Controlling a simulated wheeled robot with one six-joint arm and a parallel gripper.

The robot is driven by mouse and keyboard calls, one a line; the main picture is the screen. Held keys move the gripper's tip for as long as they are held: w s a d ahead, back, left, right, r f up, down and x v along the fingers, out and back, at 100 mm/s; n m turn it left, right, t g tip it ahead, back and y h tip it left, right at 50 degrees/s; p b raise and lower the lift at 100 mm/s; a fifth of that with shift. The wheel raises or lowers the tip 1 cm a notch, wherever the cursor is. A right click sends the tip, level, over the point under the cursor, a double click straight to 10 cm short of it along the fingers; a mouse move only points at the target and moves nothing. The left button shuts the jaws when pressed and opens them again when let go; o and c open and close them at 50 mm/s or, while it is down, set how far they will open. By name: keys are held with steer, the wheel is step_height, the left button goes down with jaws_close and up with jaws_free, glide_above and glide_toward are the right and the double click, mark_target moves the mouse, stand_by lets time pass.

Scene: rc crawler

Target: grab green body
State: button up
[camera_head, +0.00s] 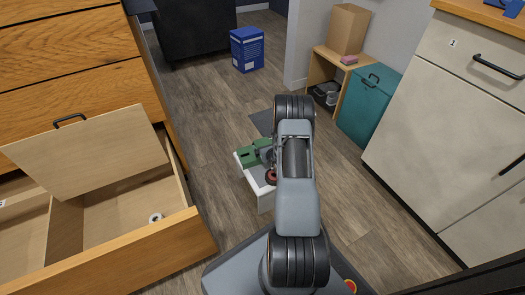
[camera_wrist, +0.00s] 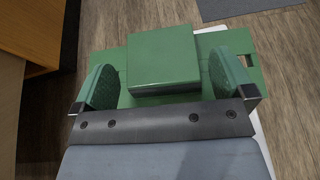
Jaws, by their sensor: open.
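The green body (camera_head: 246,155) lies on top of a low white box (camera_head: 266,198) on the floor, left of my arm in the head view. In the wrist view it is a flat green plate with a raised square block (camera_wrist: 165,55) in the middle. My gripper (camera_wrist: 162,82) is open. Its two green-looking fingers are spread apart, one to the left and one to the right of the raised block, with gaps visible. I cannot tell how far the fingertips are above the plate. In the head view my arm hides part of the body and most of the gripper.
An open wooden drawer (camera_head: 115,245) at the left holds a small white ring (camera_head: 156,218). A blue box (camera_head: 247,48), a wooden shelf (camera_head: 327,78) and a teal cabinet (camera_head: 368,105) stand farther back. A pale cabinet (camera_head: 440,125) is at the right. Wood floor lies between.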

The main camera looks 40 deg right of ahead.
mark_target(263, 144)
steer(key=shift+b+x, duration=0.6)
steer(key=shift+x, duration=1.15)
steer(key=shift+c, duration=0.2)
steer(key=c, duration=0.7)
steer(key=shift+r, duration=0.1)
